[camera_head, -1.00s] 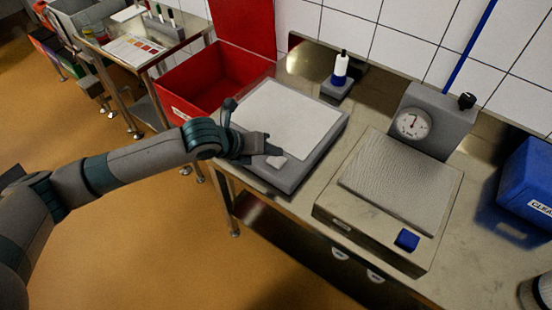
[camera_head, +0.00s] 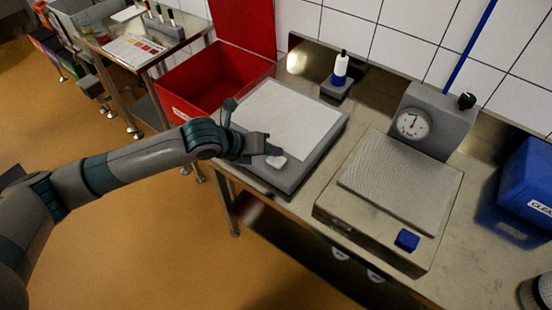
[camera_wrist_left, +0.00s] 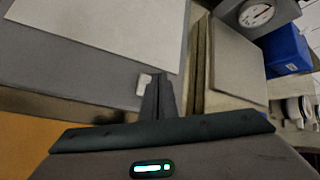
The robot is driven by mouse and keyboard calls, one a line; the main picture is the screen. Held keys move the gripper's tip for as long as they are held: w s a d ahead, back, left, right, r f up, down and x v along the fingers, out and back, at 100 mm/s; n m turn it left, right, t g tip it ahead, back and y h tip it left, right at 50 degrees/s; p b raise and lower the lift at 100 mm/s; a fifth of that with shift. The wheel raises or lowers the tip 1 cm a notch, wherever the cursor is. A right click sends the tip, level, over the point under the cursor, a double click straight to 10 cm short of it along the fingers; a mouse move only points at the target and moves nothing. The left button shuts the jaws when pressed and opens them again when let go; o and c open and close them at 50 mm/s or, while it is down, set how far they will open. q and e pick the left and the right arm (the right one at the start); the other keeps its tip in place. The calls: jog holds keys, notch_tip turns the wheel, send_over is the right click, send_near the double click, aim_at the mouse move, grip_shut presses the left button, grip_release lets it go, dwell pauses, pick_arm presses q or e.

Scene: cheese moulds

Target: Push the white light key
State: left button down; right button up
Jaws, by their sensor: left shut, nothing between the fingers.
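The white light key (camera_head: 277,162) is a small white block on the front edge of a grey light box (camera_head: 312,163) with a pale, flat top panel (camera_head: 288,118). My left gripper (camera_head: 268,150) is shut and empty, with its fingertips right by the key. In the left wrist view, the shut fingers (camera_wrist_left: 160,88) overlap the right side of the key (camera_wrist_left: 144,82). I cannot tell whether they touch it or whether it is pressed down. My right gripper is not in view.
A red open bin (camera_head: 205,85) stands behind left of the light box. A scale with a dial (camera_head: 413,124) and a blue button (camera_head: 407,240) stands to the right. A blue-banded bottle (camera_head: 340,68) is behind, and a blue bin (camera_head: 527,185) is at far right.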

aim_at(273, 162)
pick_arm(q)
jog(key=shift+f, duration=0.1)
dwell(0.4)
jog(key=shift+f, duration=0.35)
jog(key=shift+f, duration=0.35)
dwell(0.7)
jog(key=shift+r, duration=0.1)
jog(key=shift+r+p, duration=0.5)
jog(key=shift+r, duration=0.2)
jog(key=shift+r, duration=0.1)
notch_tip(273, 162, up, 6)
jog(key=p, duration=0.5)
jog(key=shift+s+d, duration=0.1)
dwell(0.5)
